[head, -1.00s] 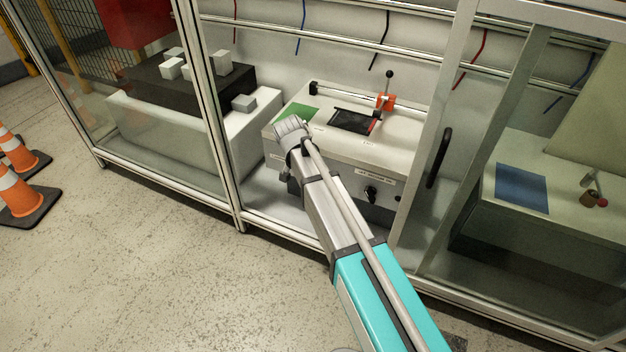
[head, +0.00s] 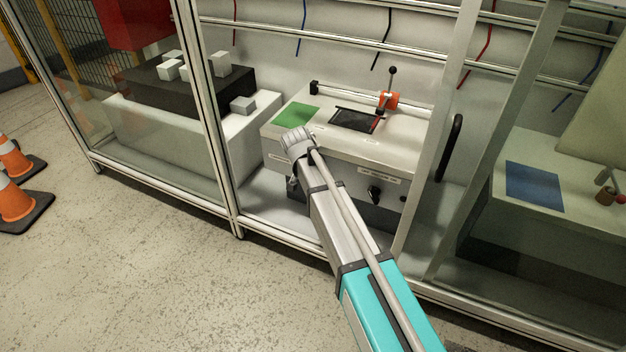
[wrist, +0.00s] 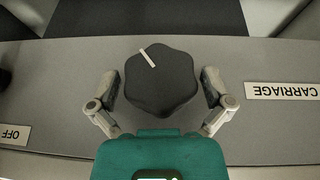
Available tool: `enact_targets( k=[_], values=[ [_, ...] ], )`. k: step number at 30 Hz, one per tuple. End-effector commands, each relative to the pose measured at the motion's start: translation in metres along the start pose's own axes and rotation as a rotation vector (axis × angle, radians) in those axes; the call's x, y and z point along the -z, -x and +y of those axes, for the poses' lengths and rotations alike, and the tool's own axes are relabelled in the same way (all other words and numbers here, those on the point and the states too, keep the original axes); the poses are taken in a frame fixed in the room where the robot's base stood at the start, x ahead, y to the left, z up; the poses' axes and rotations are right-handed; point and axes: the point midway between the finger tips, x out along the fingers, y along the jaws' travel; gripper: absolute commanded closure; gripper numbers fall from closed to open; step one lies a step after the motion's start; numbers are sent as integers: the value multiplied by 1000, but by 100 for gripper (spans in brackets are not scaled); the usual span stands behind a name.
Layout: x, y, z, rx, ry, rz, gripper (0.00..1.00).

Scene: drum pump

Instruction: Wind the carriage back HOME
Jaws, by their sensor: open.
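In the wrist view a black lobed knob (wrist: 160,82) with a white pointer line sits on a grey panel. My gripper (wrist: 162,88) is open, one finger on each side of the knob, with small gaps visible. A CARRIAGE label (wrist: 282,91), upside down, is to the right and an OFF label (wrist: 14,134) to the left. In the head view the orange carriage (head: 389,99) with an upright black-knobbed lever stands on its rail, toward the right, behind a dark tray-like recess (head: 354,119).
A second black knob (head: 374,195) is on the bench front, right of my arm. A green patch (head: 297,115) lies on the bench top. Frame posts, glass panels and a door handle (head: 449,147) stand close around my arm.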

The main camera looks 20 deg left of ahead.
Motion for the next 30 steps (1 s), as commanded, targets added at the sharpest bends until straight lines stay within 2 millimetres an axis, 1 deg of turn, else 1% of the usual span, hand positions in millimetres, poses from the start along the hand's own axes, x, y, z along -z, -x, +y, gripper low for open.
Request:
enact_targets(
  k=[1,4,15,16,25,26,30],
  values=[
    [0,-4,0,0,0,0,0],
    [0,-6,0,0,0,0,0],
    [1,-7,1,0,-1,0,0],
    [1,-7,1,0,-1,0,2],
    [1,-7,1,0,-1,0,58],
    [1,-7,1,0,-1,0,60],
    [1,-7,0,-3,1,0,60]
  ],
)
